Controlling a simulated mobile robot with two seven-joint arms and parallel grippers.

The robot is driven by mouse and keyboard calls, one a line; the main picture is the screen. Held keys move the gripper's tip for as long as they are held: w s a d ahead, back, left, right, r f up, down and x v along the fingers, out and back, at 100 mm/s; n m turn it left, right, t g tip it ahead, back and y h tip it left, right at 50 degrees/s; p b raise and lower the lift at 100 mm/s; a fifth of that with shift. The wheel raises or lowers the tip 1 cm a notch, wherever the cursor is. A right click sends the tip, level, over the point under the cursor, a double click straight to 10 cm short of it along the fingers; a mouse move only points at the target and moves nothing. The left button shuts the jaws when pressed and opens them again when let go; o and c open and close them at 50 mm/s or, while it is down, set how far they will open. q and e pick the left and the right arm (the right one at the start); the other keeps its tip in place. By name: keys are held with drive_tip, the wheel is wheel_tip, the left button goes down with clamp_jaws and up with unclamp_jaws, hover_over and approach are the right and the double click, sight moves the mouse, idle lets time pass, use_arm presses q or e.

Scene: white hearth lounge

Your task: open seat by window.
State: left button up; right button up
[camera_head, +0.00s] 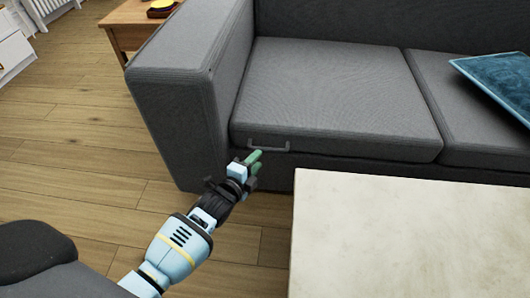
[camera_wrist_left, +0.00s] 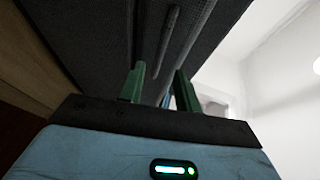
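The left seat (camera_head: 325,90) of the grey sofa has a thin grey handle (camera_head: 268,147) on its front edge, near the left armrest. The seat lies flat. My left gripper (camera_head: 257,162) is at the left end of the handle, just in front of the sofa. In the left wrist view the two green fingers (camera_wrist_left: 159,72) are apart, and the handle bar (camera_wrist_left: 166,42) runs in line with the gap between them. Whether they touch the bar I cannot tell. My right gripper is in neither view.
A pale low table (camera_head: 410,240) stands close to the right of my left arm, with a narrow gap before the sofa. A blue cushion (camera_head: 500,82) lies on the right seat. A wooden side table (camera_head: 130,22) is behind the armrest (camera_head: 175,80). Floor at left is clear.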

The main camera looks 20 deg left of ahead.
sight(266, 150)
use_arm(q)
drive_tip(key=b+x, duration=0.2)
drive_tip(key=x, duration=0.4)
drive_tip(key=shift+c, duration=0.6)
drive_tip(key=shift+s, duration=0.1)
clamp_jaws()
